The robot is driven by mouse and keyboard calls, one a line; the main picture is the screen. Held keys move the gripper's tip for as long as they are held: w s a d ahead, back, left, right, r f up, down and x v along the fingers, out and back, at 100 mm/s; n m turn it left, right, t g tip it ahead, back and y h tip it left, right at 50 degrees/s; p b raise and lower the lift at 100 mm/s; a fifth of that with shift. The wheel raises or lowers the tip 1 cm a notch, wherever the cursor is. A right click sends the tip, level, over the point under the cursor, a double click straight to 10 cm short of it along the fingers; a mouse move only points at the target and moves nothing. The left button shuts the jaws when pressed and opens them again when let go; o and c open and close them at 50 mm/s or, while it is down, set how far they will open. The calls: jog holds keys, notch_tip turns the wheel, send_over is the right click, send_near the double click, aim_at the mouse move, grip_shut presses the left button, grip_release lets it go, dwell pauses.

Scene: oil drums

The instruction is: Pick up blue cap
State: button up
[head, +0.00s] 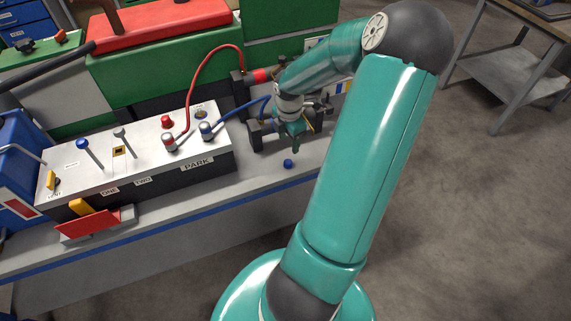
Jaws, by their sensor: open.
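A small round blue cap (288,163) lies on the grey bench top (262,178), near the bench's right part. My gripper (295,143) is just above and slightly to the right of it in the picture, pointing down, open and apart from the cap. Its fingers are small and dark against the bench, so their exact spacing is hard to see.
A white control box (125,155) with levers and knobs stands left of the cap. A red hose (192,85) and a blue hose (240,106) run from it to black fittings. A red wedge (90,222) lies at the bench front. A table (515,65) stands at the right.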

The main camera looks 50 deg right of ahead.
send_over(288, 161)
notch_tip(288, 161, down, 4)
jog(key=shift+w+d+f, duration=0.1)
jog(key=shift+w+d, duration=0.05)
jog(key=f, duration=0.4)
jog(key=shift+a+f, duration=0.35)
jog(key=shift+s+d+f, duration=0.1)
jog(key=shift+s+f, duration=0.1)
jog(key=shift+f, duration=0.15)
jog(key=c, duration=1)
